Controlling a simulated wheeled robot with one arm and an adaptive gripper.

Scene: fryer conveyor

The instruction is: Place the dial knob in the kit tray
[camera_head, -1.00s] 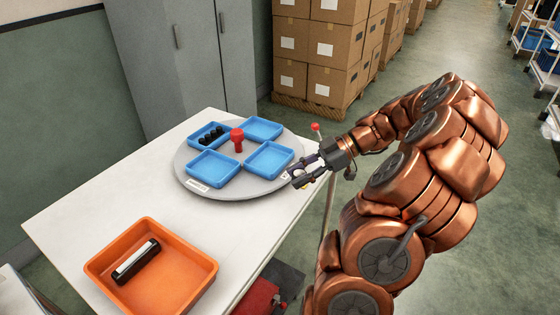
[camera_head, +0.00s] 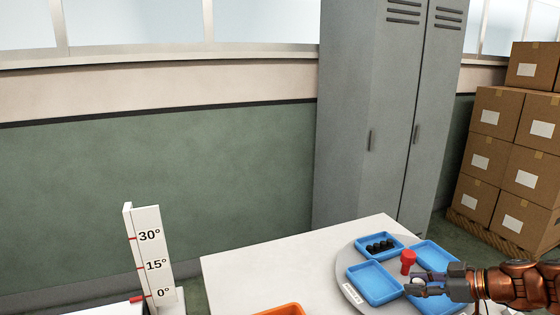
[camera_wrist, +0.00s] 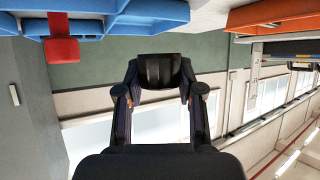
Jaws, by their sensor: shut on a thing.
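A dark ribbed dial knob (camera_wrist: 162,70) sits between the two fingertips of my gripper (camera_wrist: 163,92) in the wrist view. My gripper is shut on it. In the head view my gripper (camera_head: 412,284) points left in front of a red-topped post, overlapping the front-right blue tray. A pale spot shows at its fingertips, too small to make out. An orange tray (camera_head: 284,309), likely the kit tray, shows only its rim at the bottom edge of the head view. It also shows at the upper right of the upside-down wrist view (camera_wrist: 268,14).
A grey turntable (camera_head: 349,268) bears blue trays, including an empty front-left one (camera_head: 374,284) and one with several black pieces (camera_head: 378,247). The red post (camera_head: 407,261) stands in the middle. White table (camera_head: 260,275) is bare left of it. An angle gauge (camera_head: 153,255) stands far left.

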